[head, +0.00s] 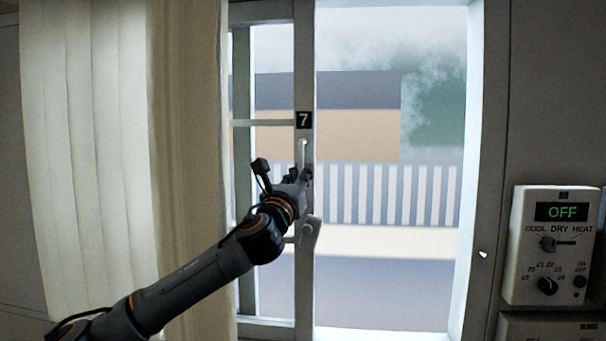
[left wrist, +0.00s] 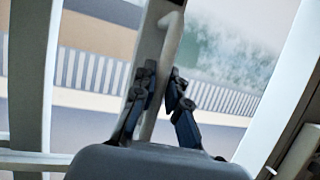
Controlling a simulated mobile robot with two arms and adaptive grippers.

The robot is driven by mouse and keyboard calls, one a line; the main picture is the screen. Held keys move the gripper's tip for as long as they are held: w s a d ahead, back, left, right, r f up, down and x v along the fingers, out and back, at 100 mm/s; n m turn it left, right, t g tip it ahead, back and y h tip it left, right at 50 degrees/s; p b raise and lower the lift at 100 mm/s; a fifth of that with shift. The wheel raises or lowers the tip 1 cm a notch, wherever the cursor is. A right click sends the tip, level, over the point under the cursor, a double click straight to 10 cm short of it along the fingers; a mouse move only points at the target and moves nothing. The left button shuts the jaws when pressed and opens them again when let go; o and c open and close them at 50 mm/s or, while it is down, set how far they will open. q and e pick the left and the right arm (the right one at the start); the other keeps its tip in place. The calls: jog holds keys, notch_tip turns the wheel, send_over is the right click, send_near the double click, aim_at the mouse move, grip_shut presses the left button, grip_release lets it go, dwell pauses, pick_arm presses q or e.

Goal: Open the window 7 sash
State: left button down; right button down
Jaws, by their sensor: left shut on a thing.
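The window 7 sash (head: 305,60) has a pale upright stile with a black "7" plate (head: 304,120). A pale upright handle (head: 303,150) is on this stile, below the plate. My left gripper (head: 300,175) is shut on the lower part of the handle and hides it there. In the left wrist view the handle (left wrist: 172,35) runs between the two dark fingers of my left gripper (left wrist: 160,78). The sash stile stands well apart from the right jamb (head: 486,150), with a wide gap between them. My right gripper is not in view.
A grey knob or latch (head: 308,232) sits lower on the stile, beside my wrist. A pale curtain (head: 100,130) hangs at the left. A control box (head: 550,245) reading OFF is on the wall at the right.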

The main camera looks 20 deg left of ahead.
pick_arm(q)
jog(key=c, duration=1.4)
grip_release()
jog(key=shift+o, duration=0.2)
jog(key=shift+d, duration=0.1)
jog(key=shift+s+f, duration=0.1)
jog(key=a+v, duration=0.1)
jog(key=v, duration=1)
jog(key=shift+s+d, duration=0.35)
jog(key=shift+d, duration=0.15)
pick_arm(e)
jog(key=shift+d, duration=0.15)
